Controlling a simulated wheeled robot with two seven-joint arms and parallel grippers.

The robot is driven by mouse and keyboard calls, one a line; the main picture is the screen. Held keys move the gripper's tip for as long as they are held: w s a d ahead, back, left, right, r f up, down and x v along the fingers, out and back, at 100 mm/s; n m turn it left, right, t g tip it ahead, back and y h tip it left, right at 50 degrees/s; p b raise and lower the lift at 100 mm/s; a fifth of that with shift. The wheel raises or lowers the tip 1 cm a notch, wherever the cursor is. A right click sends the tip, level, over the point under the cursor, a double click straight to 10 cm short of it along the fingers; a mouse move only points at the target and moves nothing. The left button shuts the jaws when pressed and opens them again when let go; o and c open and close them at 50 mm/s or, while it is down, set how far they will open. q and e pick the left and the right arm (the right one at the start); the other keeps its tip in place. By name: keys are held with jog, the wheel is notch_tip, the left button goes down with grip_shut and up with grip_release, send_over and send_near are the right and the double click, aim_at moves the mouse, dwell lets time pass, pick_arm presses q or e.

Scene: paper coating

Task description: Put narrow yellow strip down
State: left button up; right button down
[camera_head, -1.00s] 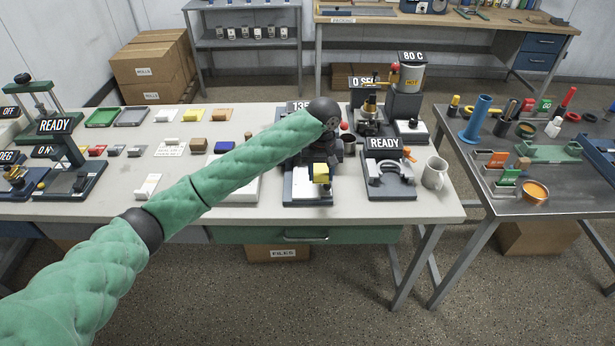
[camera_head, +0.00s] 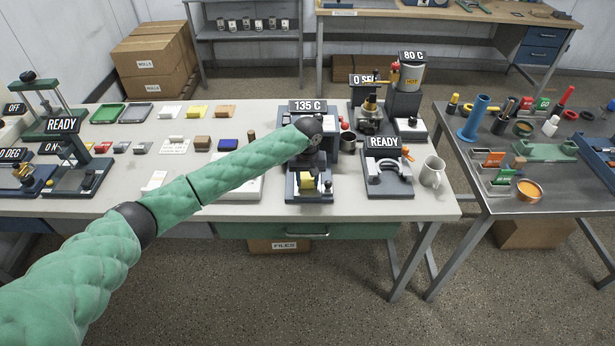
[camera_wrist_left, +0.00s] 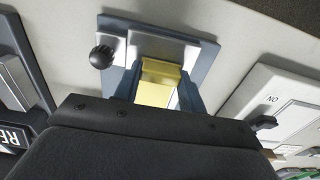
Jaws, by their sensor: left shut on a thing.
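The narrow yellow strip (camera_wrist_left: 157,88) is held between the fingers of my left gripper (camera_wrist_left: 155,100) in the left wrist view, over the silver plate (camera_wrist_left: 190,50) of a dark-based device. In the head view the strip (camera_head: 308,184) shows small at the front of the device marked 135 C (camera_head: 308,107). My left gripper (camera_head: 308,178) is largely hidden there by my green arm and wrist. I cannot tell whether the strip touches the plate. My right gripper is not in view.
A white board (camera_head: 235,188) lies to the left, partly behind my arm. Bare table (camera_head: 420,203) shows along the front edge.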

pick_arm(q)
jog(key=o, duration=0.9)
jog(key=shift+f, duration=0.1)
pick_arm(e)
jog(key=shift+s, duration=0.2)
pick_arm(q)
jog(key=shift+o, duration=0.2)
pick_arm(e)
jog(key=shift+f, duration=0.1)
pick_arm(q)
jog(key=shift+r, duration=0.25)
notch_tip(320, 180, up, 4)
jog(key=shift+f+b, duration=0.1)
jog(key=shift+b, duration=0.9)
notch_tip(320, 180, up, 8)
jog(key=b, duration=0.2)
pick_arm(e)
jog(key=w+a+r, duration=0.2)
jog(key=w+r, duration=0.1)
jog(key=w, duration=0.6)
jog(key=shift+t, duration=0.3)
pick_arm(q)
jog(key=shift+f, duration=0.1)
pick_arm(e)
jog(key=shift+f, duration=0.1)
